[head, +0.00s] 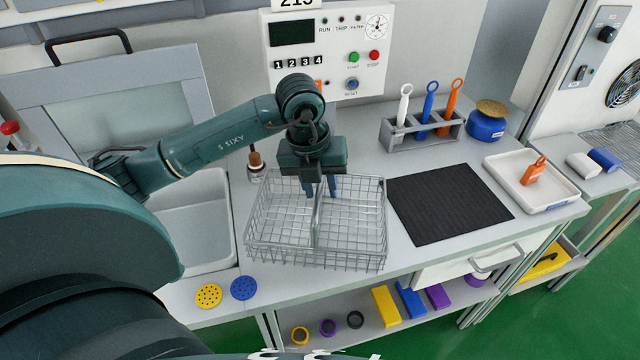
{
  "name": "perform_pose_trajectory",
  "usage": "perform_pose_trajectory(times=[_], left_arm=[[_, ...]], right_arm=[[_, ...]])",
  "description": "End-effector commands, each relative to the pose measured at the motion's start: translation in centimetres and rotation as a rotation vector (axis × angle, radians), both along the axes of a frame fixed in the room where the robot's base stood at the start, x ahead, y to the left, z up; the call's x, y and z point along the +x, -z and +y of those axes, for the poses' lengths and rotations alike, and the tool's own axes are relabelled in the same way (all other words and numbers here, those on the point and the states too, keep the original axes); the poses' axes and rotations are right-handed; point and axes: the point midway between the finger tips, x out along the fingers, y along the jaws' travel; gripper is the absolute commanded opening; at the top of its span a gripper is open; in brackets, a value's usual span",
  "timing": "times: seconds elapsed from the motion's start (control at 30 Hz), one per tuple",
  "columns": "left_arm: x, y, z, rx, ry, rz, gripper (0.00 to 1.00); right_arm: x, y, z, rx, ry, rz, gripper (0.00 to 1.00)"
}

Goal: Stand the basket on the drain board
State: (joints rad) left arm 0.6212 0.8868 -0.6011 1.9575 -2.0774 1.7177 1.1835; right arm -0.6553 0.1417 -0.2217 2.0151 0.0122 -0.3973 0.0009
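The wire basket (278,243) stands upright on the light counter in the middle of the head view. It has two compartments with a raised divider between them. My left gripper (320,192) points down over the basket's middle. Its two fingers are apart, one on each side of the divider's top, and I see no clear contact. A flat black board (447,204), which looks like the drain board, lies bare on the counter just right of the basket. My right gripper is not in view.
A sink (192,222) is left of the basket. A tool rack (422,132) with three handled tools and a blue jar (487,122) stand behind the black board. A white tray (532,184) lies to its right. Yellow (208,296) and blue (244,288) discs lie at the front left.

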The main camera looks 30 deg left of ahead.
Motion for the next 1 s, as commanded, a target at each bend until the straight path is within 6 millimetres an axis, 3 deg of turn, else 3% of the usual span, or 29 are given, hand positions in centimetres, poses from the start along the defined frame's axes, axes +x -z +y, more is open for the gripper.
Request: perform_pose_trajectory(times=[0.37,0.8,1.0], left_arm=[[0.0,-1.0,0.1,0.000,0.000,-0.004,0.32],[-1.3,-9.7,0.8,0.000,0.000,-0.006,0.32],[-1.7,-11.8,0.9,0.000,0.000,-0.002,0.32]], right_arm=[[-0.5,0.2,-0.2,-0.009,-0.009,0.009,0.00],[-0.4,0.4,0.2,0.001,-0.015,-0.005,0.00],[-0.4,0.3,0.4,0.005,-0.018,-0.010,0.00]])
